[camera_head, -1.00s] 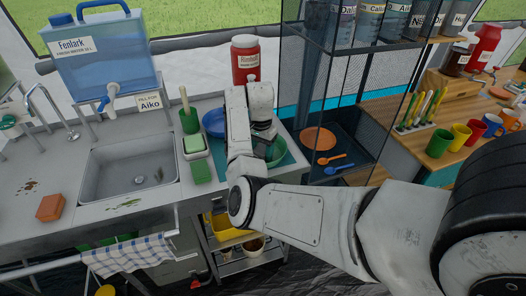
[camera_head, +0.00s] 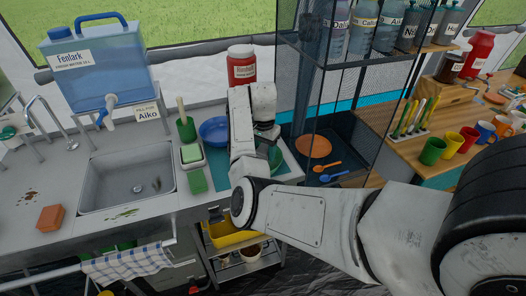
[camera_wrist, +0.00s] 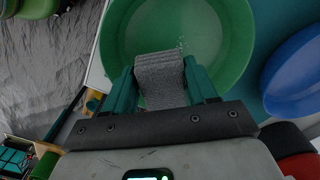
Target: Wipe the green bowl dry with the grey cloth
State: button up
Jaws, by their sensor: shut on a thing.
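The green bowl (camera_wrist: 228,35) fills the upper middle of the wrist view, with a few small pale drops showing on its inside. In the head view the bowl (camera_head: 275,158) is mostly hidden behind my arm, on a teal mat at the counter's right end. My gripper (camera_wrist: 165,85) is shut on the folded grey cloth (camera_wrist: 160,75). The cloth shows over the near part of the bowl's inside in the wrist view; I cannot tell whether it touches the bowl. In the head view my fingers and the cloth are hidden by my arm.
A blue bowl (camera_head: 214,130) stands just left of my arm, also at the right of the wrist view (camera_wrist: 296,72). A red canister (camera_head: 242,66) stands behind. A green sponge (camera_head: 197,181), a soap dish (camera_head: 191,154) and the sink (camera_head: 127,177) lie left. A mesh rack stands right.

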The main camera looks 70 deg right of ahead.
jog(key=shift+r+p, duration=1.75)
jog(key=shift+r, duration=0.5)
jog(key=shift+a, duration=0.1)
